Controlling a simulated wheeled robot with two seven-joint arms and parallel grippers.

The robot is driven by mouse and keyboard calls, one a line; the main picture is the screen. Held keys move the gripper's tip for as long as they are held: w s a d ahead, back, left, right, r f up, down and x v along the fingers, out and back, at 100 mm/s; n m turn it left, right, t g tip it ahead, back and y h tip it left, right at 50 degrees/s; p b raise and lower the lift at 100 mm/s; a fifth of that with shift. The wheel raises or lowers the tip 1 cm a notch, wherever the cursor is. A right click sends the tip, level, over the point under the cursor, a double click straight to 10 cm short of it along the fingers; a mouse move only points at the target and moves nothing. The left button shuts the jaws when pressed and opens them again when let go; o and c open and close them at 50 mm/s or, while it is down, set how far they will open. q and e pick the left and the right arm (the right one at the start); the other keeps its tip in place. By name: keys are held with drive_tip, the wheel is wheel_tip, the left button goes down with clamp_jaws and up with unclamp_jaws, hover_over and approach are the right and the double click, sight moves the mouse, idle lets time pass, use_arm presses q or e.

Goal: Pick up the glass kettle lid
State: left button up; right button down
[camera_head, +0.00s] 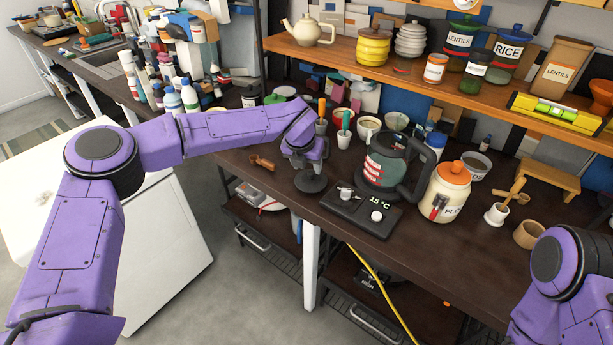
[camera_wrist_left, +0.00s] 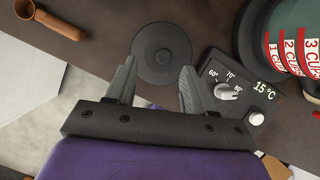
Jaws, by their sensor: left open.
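The glass kettle lid, a dark round disc with a small knob in its middle (camera_head: 311,184), lies flat on the dark counter, left of the kettle base. It also shows in the left wrist view (camera_wrist_left: 160,39). My left gripper (camera_head: 309,166) is just above the lid, pointing down. In the left wrist view its two fingers (camera_wrist_left: 158,64) are apart with nothing between them, and the lid shows just beyond their tips. The glass kettle (camera_head: 381,160) stands on its black base (camera_head: 352,211). My right arm shows at the lower right, but its gripper is out of view.
A flour jar with orange lid (camera_head: 445,190) stands right of the kettle. A wooden scoop (camera_head: 262,162) lies left of the lid. Cups with utensils (camera_head: 343,137) stand behind it. A loaded shelf (camera_head: 400,83) runs above the counter. The counter's front edge is close to the lid.

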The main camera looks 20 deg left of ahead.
sight(311, 171)
use_arm(q)
drive_tip(key=x, duration=0.1)
drive_tip(key=p+x, duration=0.1)
drive_tip(key=x, duration=0.2)
drive_tip(key=shift+w+d+p, duration=0.25)
drive_tip(key=shift+d+p, duration=0.15)
drive_tip(key=shift+w+a+f, duration=0.15)
drive_tip(key=shift+a+f, duration=0.05)
drive_tip(key=shift+f, duration=0.2)
clamp_jaws()
drive_tip(key=shift+r, duration=0.15)
wheel_tip(311, 171, up, 10)
drive_tip(key=b, duration=0.2)
drive_tip(key=shift+b, duration=0.3)
